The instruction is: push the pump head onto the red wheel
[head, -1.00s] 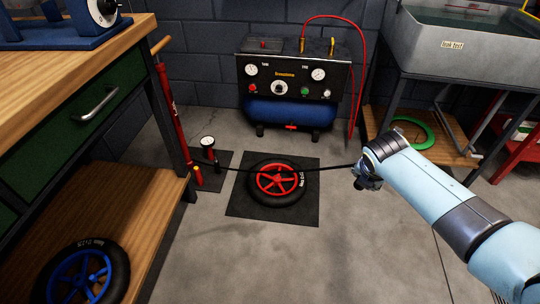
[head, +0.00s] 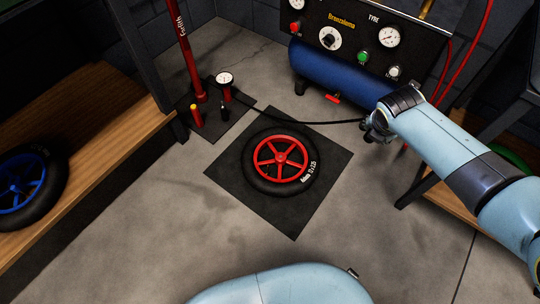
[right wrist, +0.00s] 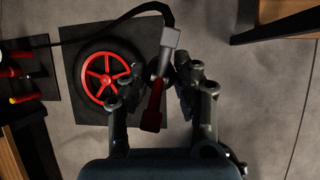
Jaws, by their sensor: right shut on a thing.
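The red wheel (head: 281,159) with its black tyre lies flat on a dark square mat (head: 292,222) on the floor. It also shows in the right wrist view (right wrist: 106,77). My right gripper (head: 374,126) is to the right of the wheel, apart from it in the head view. In the right wrist view, my right gripper (right wrist: 160,82) is shut on the pump head (right wrist: 171,38), a grey piece with a red lever (right wrist: 154,106). The black hose (head: 310,124) runs from the pump to it. The tyre's valve cannot be made out. My left gripper is not in view.
The red floor pump (head: 186,48) with its gauge (head: 224,79) stands left of the mat. A blue wheel (head: 22,182) is on the wooden shelf at left. A blue-tanked compressor (head: 340,72) stands behind. The floor in front of the mat is clear.

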